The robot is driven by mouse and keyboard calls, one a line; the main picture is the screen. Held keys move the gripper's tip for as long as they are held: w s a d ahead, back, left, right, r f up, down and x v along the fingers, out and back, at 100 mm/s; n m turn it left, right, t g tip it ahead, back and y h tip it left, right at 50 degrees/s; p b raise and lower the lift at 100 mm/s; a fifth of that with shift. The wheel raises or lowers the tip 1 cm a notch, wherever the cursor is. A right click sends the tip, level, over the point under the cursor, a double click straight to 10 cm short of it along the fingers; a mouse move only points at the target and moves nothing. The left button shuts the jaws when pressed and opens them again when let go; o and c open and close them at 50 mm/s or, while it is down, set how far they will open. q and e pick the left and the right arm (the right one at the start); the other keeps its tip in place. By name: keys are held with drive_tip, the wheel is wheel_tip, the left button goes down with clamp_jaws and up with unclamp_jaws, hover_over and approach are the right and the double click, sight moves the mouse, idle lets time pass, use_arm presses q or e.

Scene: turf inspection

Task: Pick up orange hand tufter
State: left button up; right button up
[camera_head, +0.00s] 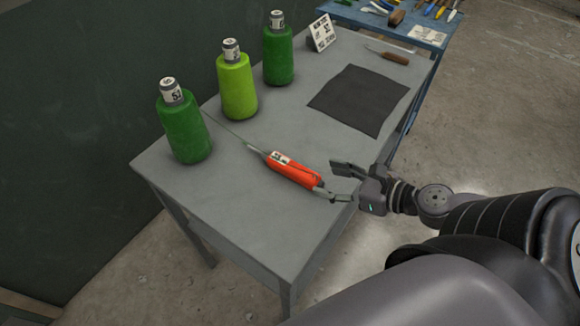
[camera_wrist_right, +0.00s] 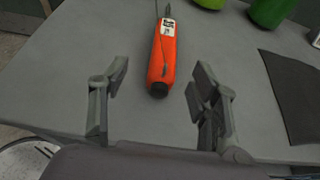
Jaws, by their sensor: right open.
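The orange hand tufter (camera_head: 293,171) lies on the grey table (camera_head: 235,207), its thin needle end pointing to the back left and a white label on its body. My right gripper (camera_head: 338,182) is open and empty at the near end of the tufter. In the right wrist view the tufter (camera_wrist_right: 162,58) lies ahead, between the lines of the two open fingers (camera_wrist_right: 155,90), with its dark rear end nearest. I cannot tell whether a finger touches it. My left gripper is not in view.
A blue table (camera_head: 373,20) with tools stands behind. The table's front left is clear.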

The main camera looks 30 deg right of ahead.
sight(295, 167)
drive_tip(key=b+x, duration=0.1)
drive_tip(key=x, duration=0.4)
drive_tip(key=shift+d+f, duration=0.1)
drive_tip(key=shift+b+x, duration=0.35)
drive_tip(key=shift+x, duration=0.95)
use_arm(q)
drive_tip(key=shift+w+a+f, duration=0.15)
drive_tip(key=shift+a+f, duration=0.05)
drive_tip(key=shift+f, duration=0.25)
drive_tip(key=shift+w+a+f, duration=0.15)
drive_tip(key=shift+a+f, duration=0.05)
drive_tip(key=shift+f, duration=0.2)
use_arm(e)
drive_tip(key=shift+w, duration=0.1)
drive_tip(key=shift+w, duration=0.1)
drive_tip(key=shift+w, duration=0.55)
drive_tip(key=shift+w+f, duration=0.2)
drive_tip(key=shift+w, duration=0.6)
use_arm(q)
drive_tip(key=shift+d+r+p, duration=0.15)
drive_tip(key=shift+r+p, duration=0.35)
use_arm(e)
drive_tip(key=shift+x, duration=1.25)
drive_tip(key=shift+s+f, duration=0.15)
drive_tip(key=shift+c, duration=0.3)
clamp_jaws()
